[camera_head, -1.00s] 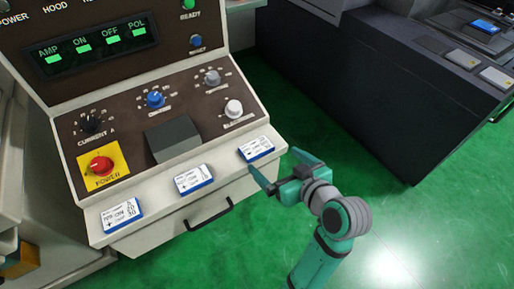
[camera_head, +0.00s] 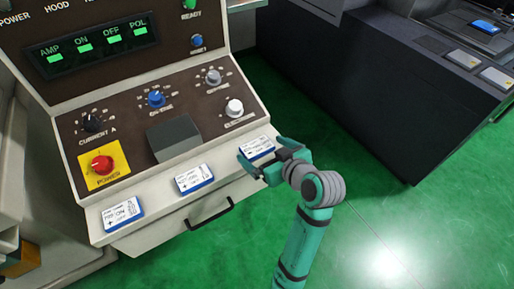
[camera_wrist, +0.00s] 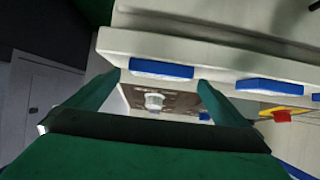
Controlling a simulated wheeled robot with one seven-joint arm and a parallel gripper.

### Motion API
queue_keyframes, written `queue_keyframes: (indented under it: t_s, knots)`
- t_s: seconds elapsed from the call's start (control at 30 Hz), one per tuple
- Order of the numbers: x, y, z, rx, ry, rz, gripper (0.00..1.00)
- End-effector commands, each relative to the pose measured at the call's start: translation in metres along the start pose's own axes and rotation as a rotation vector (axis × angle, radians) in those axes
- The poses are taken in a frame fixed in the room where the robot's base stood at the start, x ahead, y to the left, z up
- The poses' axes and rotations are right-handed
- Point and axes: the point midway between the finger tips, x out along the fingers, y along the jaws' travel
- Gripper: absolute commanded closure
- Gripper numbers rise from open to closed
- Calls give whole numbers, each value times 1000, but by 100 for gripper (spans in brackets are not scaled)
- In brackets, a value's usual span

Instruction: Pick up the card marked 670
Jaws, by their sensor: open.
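Three white cards with blue edges lie in a row on the front ledge of the machine: a left card (camera_head: 122,214), a middle card (camera_head: 194,179) and a right card (camera_head: 257,146). Their print is too small for me to tell which one is marked 670. My gripper (camera_head: 259,154) is open at the right card, its fingers spread along the card's near side. In the wrist view, the right card's blue edge (camera_wrist: 160,69) shows between the tips of my open fingers. I cannot tell whether they touch it. The middle card (camera_wrist: 269,85) is outside the fingers.
The control panel with knobs and a red power button (camera_head: 102,165) rises behind the ledge. A black handle (camera_head: 209,213) sticks out below the ledge. A dark cabinet (camera_head: 370,90) stands at the right. Green floor between is clear.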

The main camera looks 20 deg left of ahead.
Motion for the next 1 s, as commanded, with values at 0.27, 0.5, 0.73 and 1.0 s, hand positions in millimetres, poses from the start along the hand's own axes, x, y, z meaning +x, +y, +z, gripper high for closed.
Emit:
queue_keyframes:
  t_s: [0.27, 0.5, 0.73, 1.0]
  knots:
    - [22, -1, 0, 0, 0, -1, 0]
    - [22, -1, 0, -1, 1, -2, 14]
    - [22, -1, -1, -1, 1, -2, 46]
    - [20, -1, -3, -2, 2, -2, 46]
